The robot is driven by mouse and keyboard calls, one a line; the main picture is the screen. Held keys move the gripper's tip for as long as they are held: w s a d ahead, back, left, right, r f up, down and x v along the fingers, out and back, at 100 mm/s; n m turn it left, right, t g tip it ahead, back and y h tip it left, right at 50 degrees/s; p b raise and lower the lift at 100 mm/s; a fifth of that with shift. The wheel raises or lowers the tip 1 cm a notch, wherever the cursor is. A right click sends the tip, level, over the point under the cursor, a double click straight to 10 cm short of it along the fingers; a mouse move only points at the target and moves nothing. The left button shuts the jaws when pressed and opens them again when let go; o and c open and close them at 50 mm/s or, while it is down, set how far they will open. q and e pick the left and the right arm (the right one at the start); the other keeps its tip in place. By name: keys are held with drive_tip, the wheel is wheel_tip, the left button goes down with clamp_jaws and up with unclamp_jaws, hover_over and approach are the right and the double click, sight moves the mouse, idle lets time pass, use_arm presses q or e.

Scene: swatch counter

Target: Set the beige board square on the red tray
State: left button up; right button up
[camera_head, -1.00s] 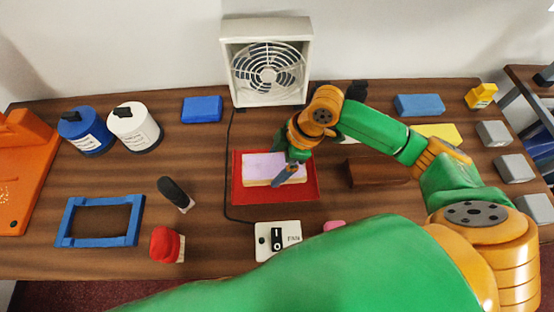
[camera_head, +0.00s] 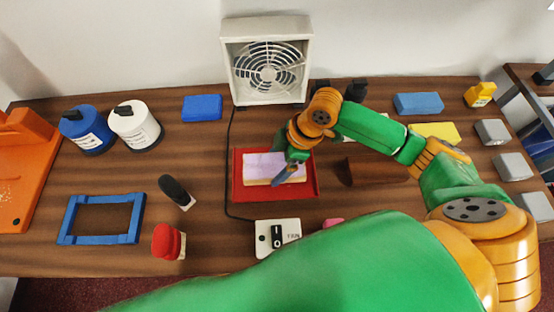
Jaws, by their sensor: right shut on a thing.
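The beige board (camera_head: 260,168) has a pale lilac top and a beige front edge. It sits within the outline of the red tray (camera_head: 237,187), its long edges roughly parallel to the tray's. I cannot tell whether it rests flat on the tray floor. A strip of red shows in front of it and narrower strips at its sides. My right gripper (camera_head: 284,176) reaches down over the right half of the board and is shut on it. A grey-blue finger hides part of the board's top and front edge. My left gripper is not in view.
A white fan (camera_head: 268,70) stands behind the tray. A switch box (camera_head: 278,238) sits in front, its cable running along the tray's left side. A brown block (camera_head: 365,171) lies to the right. A blue frame (camera_head: 72,218) and two bottles (camera_head: 135,127) are on the left.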

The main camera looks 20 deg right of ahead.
drive_tip(key=shift+f, duration=0.25)
idle(0.4)
drive_tip(key=o, duration=1.3)
drive_tip(key=shift+o, duration=0.2)
drive_tip(key=v, duration=0.7)
drive_tip(key=shift+f, duration=0.1)
drive_tip(key=shift+s, duration=0.1)
